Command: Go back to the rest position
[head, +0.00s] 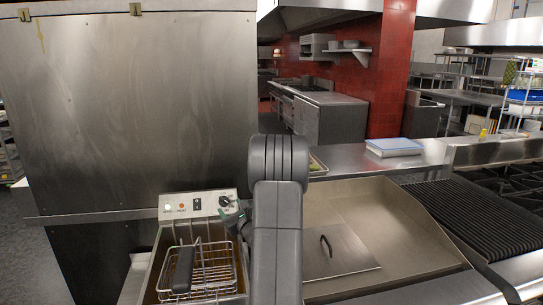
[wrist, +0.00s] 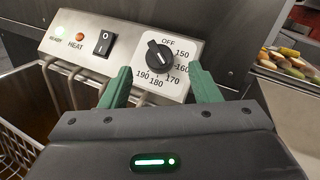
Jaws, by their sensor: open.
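My gripper (wrist: 160,82) is open in the wrist view, its two green fingers apart on either side of the black temperature knob (wrist: 159,55). I cannot tell whether a finger touches the knob. In the head view my arm stands in the middle, and my gripper shows only partly at its left, by the fryer control panel (head: 198,206). The knob also shows in the head view (head: 225,201). The panel has a black switch (wrist: 103,42), a lit red heat light (wrist: 80,37) and a lit green light (wrist: 60,30).
A wire fry basket (head: 208,272) with a dark handle sits in the fryer below the panel. A steel lid (head: 335,255) lies to the right, beside a ribbed grill (head: 480,215). A tray of food (wrist: 290,62) is at the right. A tall steel panel (head: 130,110) stands at left.

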